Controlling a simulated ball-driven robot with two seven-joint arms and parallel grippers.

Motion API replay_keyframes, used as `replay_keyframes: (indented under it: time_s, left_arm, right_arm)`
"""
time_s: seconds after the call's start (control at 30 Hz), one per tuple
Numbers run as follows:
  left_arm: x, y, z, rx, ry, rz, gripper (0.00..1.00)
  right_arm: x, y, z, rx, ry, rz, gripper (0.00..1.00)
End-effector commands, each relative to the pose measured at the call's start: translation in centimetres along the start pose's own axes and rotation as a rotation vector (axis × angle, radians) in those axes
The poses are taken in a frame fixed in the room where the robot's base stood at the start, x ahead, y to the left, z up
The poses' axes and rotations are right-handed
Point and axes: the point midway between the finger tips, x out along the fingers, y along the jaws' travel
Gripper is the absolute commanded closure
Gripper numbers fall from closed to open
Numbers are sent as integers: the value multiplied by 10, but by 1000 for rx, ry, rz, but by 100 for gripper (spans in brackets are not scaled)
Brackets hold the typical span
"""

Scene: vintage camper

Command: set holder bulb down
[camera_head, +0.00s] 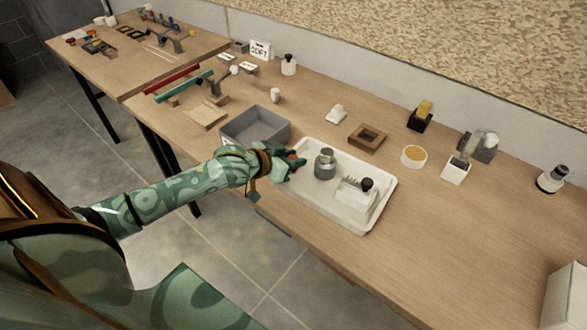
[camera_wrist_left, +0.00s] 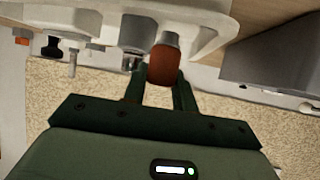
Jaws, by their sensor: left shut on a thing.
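My left gripper (camera_head: 291,163) is at the left end of the white tray (camera_head: 331,215). In the left wrist view my left gripper (camera_wrist_left: 161,90) is shut on the holder bulb (camera_wrist_left: 164,66), a reddish-brown rounded piece with a grey end that points at the tray. In the head view only a small orange-red bit of the bulb (camera_head: 292,157) shows by the fingers. I cannot tell whether its grey end touches the tray. My right gripper is not in view.
In the tray stand a grey metal canister (camera_head: 325,164), close beside my left gripper, and a white rack (camera_head: 352,194) with small pegs and a dark knob. A grey bin (camera_head: 257,126) is just left of the tray. A wooden square frame (camera_head: 367,137) and several small containers line the back.

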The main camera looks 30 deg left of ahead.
Motion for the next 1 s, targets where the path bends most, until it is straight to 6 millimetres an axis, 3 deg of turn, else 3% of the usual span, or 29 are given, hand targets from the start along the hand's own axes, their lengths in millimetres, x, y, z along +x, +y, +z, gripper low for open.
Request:
replay_keyframes:
  time_s: [0.17, 0.5, 0.53, 0.6, 0.9, 1.0]
  left_arm:
    - [16, -1, 29, 0, -4, 0, 94]
    - [17, -1, 30, 2, -2, 0, 94]
    - [17, -1, 30, 2, -1, 0, 70]
    - [17, -1, 30, 2, -1, 0, 51]
    - [16, -1, 28, 2, -1, 0, 51]
    - [5, -1, 27, 2, -2, 0, 51]
  right_arm:
    - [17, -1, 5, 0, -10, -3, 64]
    - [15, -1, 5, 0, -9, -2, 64]
    - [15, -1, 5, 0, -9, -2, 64]
    - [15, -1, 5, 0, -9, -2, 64]
    - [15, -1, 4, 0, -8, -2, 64]
    - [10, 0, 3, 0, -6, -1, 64]
